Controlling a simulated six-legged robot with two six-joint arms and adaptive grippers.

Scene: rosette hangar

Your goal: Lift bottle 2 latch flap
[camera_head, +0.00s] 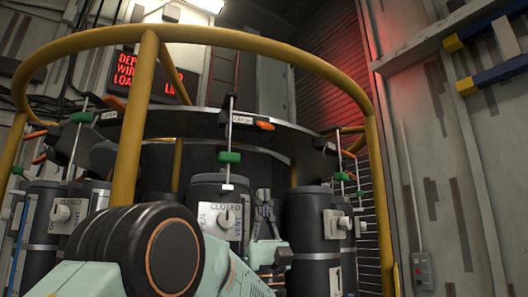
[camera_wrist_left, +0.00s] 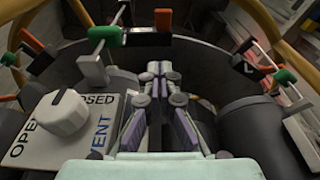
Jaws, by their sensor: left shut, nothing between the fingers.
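My left gripper (camera_head: 264,196) points upward in front of the rosette, just right of a dark bottle (camera_head: 205,185) with a white valve plate. Its fingers are shut and empty; they also show in the left wrist view (camera_wrist_left: 160,72). A black latch flap (camera_head: 242,121) with an orange end (camera_head: 264,125) sits on the dark rim above the gripper. In the left wrist view the orange end (camera_wrist_left: 163,19) is beyond and above the fingertips, apart from them. I cannot read a number 2 on any bottle. My right gripper is out of view.
A green handle (camera_head: 229,157) hangs on a rod left of the gripper. A white valve knob (camera_wrist_left: 62,112) stands close at left. A bottle marked 1 (camera_head: 309,240) is at right. A yellow rail (camera_head: 137,130) rings the rosette.

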